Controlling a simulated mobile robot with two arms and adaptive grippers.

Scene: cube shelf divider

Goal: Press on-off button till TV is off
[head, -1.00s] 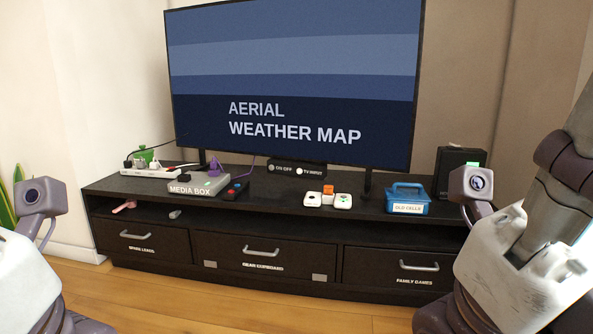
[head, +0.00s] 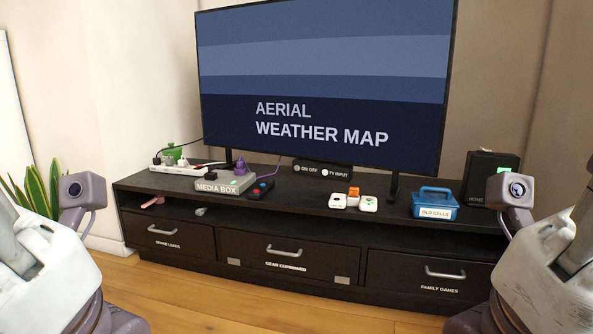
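The TV (head: 325,80) stands on the dark TV stand and is on; its screen reads "AERIAL WEATHER MAP". Below it, on the stand's top, is a small black control panel (head: 345,177). The panel carries a dark round on-off button (head: 297,168) labelled "ON OFF". Right of it is a white round button (head: 325,172) labelled "TV INPUT". Parts of both my arms show at the lower left and lower right, in front of the stand and apart from the panel. I see no gripper fingers of either arm.
The stand (head: 290,213) holds a grey media box (head: 222,186), a power strip (head: 185,167), small white devices (head: 368,204), a blue "OLD CELLS" box (head: 434,203) and a black box (head: 487,172). Its drawers are shut. The wooden floor (head: 180,295) in front is clear. A plant (head: 38,192) stands left.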

